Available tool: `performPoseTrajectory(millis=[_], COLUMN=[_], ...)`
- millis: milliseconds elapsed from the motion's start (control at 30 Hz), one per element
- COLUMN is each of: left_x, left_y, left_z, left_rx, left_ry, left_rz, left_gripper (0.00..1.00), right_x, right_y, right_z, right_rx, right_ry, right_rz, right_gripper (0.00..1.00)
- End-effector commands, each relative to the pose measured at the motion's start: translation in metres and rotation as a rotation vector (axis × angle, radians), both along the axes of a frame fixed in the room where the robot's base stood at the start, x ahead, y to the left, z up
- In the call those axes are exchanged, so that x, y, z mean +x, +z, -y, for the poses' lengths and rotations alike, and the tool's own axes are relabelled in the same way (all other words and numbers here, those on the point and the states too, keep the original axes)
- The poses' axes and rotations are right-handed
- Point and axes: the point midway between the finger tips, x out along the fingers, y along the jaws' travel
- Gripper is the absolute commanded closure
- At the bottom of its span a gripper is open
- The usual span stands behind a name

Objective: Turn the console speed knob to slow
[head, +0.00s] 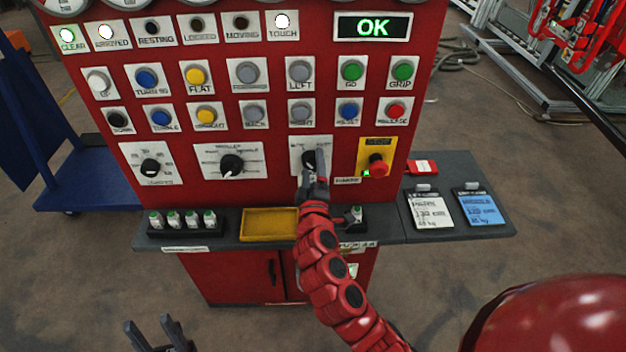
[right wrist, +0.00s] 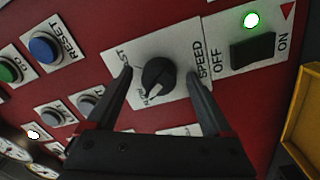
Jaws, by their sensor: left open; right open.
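The black speed knob (right wrist: 158,74) sits on a white plate (right wrist: 183,42) with "SPEED" printed beside it. Its white pointer mark faces down and slightly left in the right wrist view, toward small lettering I cannot read fully. Letters ending in "ST" stand at the plate's upper left. In the head view the knob (head: 309,157) is partly hidden by my right gripper (head: 315,178). The right gripper (right wrist: 160,73) is open, one finger on each side of the knob; contact is not clear. My left gripper (head: 155,333) is open and empty, low in front of the console.
The red console (head: 270,185) carries rows of buttons, two other dials and a lit "OK" display (head: 372,27). A red emergency button (head: 377,165) on yellow is right of the knob. A black switch (right wrist: 252,49) is near it. A yellow tray (head: 269,225) lies on the shelf below.

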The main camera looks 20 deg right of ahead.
Motion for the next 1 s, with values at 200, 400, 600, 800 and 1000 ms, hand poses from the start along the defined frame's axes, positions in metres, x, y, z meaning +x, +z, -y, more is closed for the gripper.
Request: performPoseTrajectory(millis=[200,400,600,800,1000], left_x=[0.0,0.0,0.0,0.0,0.0], left_y=[-0.01,-0.024,-0.004,0.014,0.019], left_z=[0.0,0.0,0.0,0.0,0.0], left_rx=[0.0,0.0,0.0,0.0,0.0], left_ry=[0.0,0.0,0.0,0.0,0.0], left_rz=[0.0,0.0,0.001,0.0,0.0], left_gripper=[0.5,0.5,0.5,0.5,0.5], right_x=[-0.026,-0.072,-0.116,-0.147,-0.162], right_y=[-0.003,-0.008,-0.001,-0.005,-0.006], right_z=[-0.01,-0.024,-0.037,-0.048,-0.05], right_rx=[0.0,-0.001,0.0,-0.002,0.0], right_ry=[0.006,0.007,0.007,0.009,0.002], right_rz=[0.004,-0.001,-0.007,-0.006,-0.003], right_gripper=[0.15,0.15,0.15,0.15,0.15])
